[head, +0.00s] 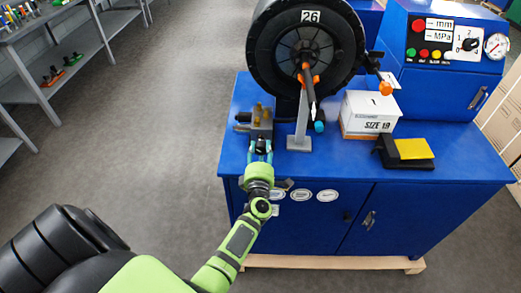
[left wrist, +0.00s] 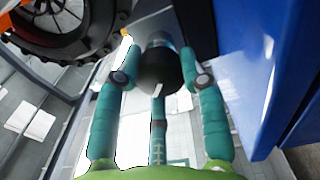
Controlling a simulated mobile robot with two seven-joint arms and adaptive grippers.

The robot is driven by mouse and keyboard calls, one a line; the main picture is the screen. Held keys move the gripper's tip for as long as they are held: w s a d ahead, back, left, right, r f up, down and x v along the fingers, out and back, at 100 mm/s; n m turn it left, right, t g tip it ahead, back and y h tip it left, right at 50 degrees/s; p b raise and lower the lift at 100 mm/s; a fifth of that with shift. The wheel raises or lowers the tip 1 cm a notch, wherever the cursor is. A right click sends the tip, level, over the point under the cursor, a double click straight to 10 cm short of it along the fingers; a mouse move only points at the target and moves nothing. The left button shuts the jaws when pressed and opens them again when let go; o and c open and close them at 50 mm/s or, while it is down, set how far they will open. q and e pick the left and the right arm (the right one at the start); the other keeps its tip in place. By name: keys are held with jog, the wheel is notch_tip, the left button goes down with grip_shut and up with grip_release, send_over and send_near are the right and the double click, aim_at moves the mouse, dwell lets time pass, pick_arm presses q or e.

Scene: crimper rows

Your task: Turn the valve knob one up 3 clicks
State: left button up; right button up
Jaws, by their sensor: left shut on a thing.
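A dark round knob (left wrist: 160,70) with a small white mark on its face sits between the teal fingers of my left gripper (left wrist: 160,79) in the left wrist view. I take it to be the valve knob. The fingers are closed on its two sides. In the head view my left gripper (head: 261,149) reaches to the left front edge of the blue bench, at a small brass-coloured valve block (head: 262,117). The knob is small there and partly covered by the fingers. Its click position cannot be read. My right gripper is not in view.
The blue bench (head: 345,168) carries a big black crimper wheel (head: 268,68) marked 26, a grey stand (head: 300,130), a SIZE 19 box (head: 368,112) and a yellow-topped pedal (head: 413,149). A control panel stands at right. Grey shelves (head: 75,50) are at left; the floor between is clear.

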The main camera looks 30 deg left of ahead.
pick_arm(q)
jog(key=shift+w+r, duration=0.1)
jog(key=shift+r, duration=0.05)
jog(key=o, duration=1.1)
jog(key=shift+d, duration=0.1)
jog(key=shift+o, duration=0.2)
jog(key=v, duration=1.2)
